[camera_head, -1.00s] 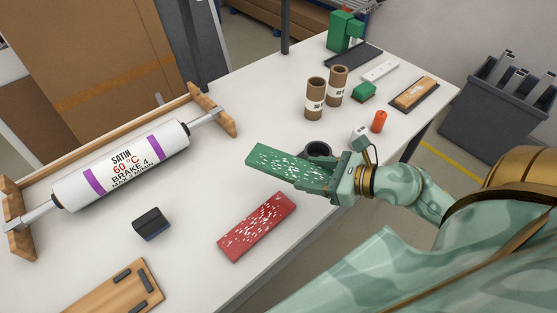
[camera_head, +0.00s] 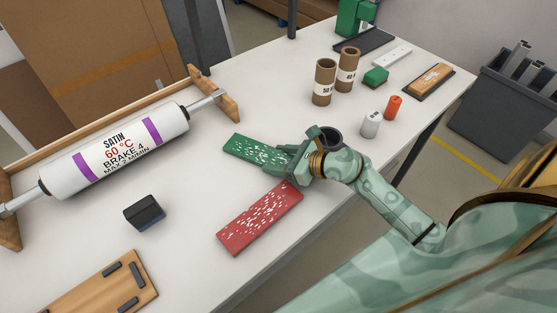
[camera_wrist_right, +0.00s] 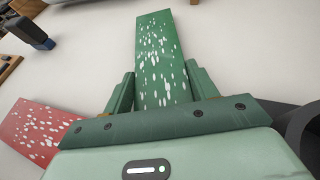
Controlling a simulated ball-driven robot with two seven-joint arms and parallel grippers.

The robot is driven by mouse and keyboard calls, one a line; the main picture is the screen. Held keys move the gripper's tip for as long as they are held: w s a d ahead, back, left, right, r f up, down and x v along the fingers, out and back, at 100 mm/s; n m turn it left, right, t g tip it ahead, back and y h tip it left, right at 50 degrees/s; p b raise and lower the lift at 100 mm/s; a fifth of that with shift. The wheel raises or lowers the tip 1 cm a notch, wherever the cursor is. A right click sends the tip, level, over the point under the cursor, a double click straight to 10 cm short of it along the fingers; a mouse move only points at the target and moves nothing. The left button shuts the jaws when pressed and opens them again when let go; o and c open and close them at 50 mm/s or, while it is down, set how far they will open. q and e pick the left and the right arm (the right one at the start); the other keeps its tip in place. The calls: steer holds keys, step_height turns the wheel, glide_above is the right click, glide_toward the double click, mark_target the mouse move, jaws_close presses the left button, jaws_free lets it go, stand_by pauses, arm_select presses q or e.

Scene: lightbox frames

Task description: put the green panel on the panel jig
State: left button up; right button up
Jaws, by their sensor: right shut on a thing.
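The green panel (camera_head: 254,150), speckled white, is held at its right end in my right gripper (camera_head: 292,160). In the right wrist view the green panel (camera_wrist_right: 160,60) stands between the two fingers of the right gripper (camera_wrist_right: 163,92). I cannot tell whether the panel touches the table. A wooden board with dark blocks on it, which looks like the panel jig (camera_head: 95,292), lies at the lower left, cut by the picture's bottom edge. Nothing lies on its visible part. My left gripper does not show.
A red speckled panel (camera_head: 260,218) lies just below the green one. A dark block (camera_head: 144,212) sits between the jig and the roll (camera_head: 120,150) on its wooden stand. A dark round cup (camera_head: 330,138) is close beside my right gripper. Cardboard tubes (camera_head: 325,82) stand farther back.

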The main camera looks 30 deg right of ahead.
steer(key=shift+r, duration=0.15)
steer(key=shift+f, duration=0.25)
steer(key=o, duration=1.1)
steer(key=shift+r, duration=0.1)
